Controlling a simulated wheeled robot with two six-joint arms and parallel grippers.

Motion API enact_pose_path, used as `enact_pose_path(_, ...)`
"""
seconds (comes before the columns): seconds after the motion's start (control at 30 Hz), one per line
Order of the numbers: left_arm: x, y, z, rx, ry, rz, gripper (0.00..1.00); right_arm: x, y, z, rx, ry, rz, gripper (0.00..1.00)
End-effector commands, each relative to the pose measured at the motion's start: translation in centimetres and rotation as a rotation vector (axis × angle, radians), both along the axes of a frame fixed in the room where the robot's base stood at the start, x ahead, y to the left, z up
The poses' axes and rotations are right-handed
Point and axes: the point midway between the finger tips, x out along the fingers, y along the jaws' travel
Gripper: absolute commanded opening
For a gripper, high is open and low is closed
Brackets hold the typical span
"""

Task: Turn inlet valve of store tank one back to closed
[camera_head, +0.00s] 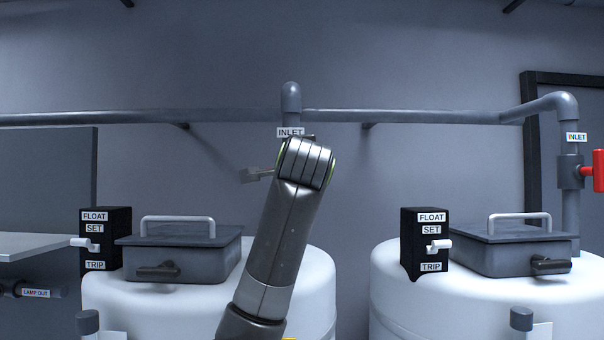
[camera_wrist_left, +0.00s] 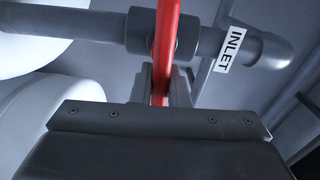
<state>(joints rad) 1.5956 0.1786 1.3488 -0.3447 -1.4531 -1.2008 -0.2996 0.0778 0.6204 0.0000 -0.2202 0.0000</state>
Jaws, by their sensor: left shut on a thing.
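My left gripper (camera_wrist_left: 162,88) is shut on the red handle (camera_wrist_left: 166,45) of an inlet valve, with one finger on each side of it. The grey valve body (camera_wrist_left: 140,30) sits on a grey pipe beside an INLET label (camera_wrist_left: 229,48). In the wrist view the handle lies across the pipe. In the head view my left arm hides this valve, its handle and my fingertips. The INLET label there (camera_head: 290,132) shows just above my arm, over the left white tank (camera_head: 318,285). My right gripper is not in view.
The right white tank (camera_head: 390,290) has its own inlet valve (camera_head: 570,172) with a red handle (camera_head: 598,170). Float boxes (camera_head: 105,240) and dark lidded hatches (camera_head: 185,262) stand on the tanks. A horizontal pipe (camera_head: 400,116) runs along the wall above.

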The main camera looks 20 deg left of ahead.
Motion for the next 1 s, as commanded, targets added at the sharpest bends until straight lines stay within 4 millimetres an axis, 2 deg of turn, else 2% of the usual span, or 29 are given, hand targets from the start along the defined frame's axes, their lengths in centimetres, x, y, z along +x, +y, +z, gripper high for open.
enact_pose_path(0.53,0.04,0.00,-0.16,0.026,0.011,0.000,0.00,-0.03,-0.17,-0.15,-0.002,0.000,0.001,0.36)
enact_pose_path(0.57,0.04,-0.01,-0.15,0.025,0.010,0.000,0.16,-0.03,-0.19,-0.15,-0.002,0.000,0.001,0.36)
enact_pose_path(0.7,0.03,-0.01,-0.14,0.025,0.009,0.000,0.34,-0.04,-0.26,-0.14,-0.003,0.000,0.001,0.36)
enact_pose_path(1.0,-0.03,-0.04,-0.13,0.025,0.008,0.000,0.36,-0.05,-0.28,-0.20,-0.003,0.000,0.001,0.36)
